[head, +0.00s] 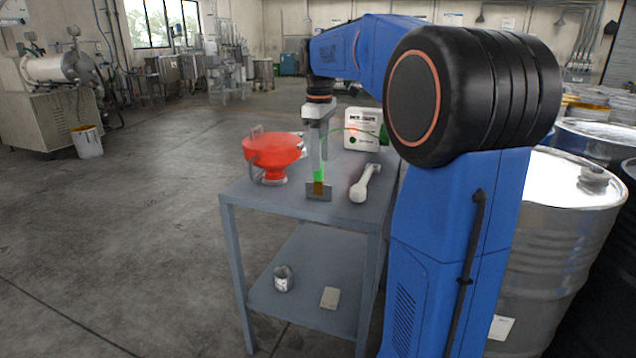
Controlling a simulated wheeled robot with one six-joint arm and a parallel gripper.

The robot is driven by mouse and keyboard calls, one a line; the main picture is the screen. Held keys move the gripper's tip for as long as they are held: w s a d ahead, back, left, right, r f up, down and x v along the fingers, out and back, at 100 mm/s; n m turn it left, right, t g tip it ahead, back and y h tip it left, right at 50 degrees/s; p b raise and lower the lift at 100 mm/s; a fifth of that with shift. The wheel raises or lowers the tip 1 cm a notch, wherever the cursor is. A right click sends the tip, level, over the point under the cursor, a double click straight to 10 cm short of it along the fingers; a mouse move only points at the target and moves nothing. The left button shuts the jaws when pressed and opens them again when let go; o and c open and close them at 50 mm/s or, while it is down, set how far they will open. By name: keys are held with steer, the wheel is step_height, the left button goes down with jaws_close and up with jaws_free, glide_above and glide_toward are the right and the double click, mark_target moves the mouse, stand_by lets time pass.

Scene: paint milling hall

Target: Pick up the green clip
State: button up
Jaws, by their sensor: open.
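The green clip (319,172) stands upright on the grey table, its brown lower end (318,187) at a small grey bracket (318,195). My gripper (319,160) points straight down over it and is open. Its fingers are at the clip's upper part and hide some of it. I cannot tell whether they touch it. A thin green cable (350,129) arcs behind the gripper toward a white box (361,129).
A red funnel-like vessel (272,156) stands left of the clip. A white handled tool (365,184) lies close on the right. The grey table (335,212) has a lower shelf with a can (283,279) and a small block (330,298). Steel drums (560,230) stand at right.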

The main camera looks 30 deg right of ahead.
mark_target(319, 181)
steer(key=shift+w+a+f, duration=0.1)
steer(key=shift+f, duration=1.3)
steer(key=shift+w+a+f, duration=0.1)
steer(key=shift+f, duration=1.25)
steer(key=shift+c, duration=0.6)
jaws_close()
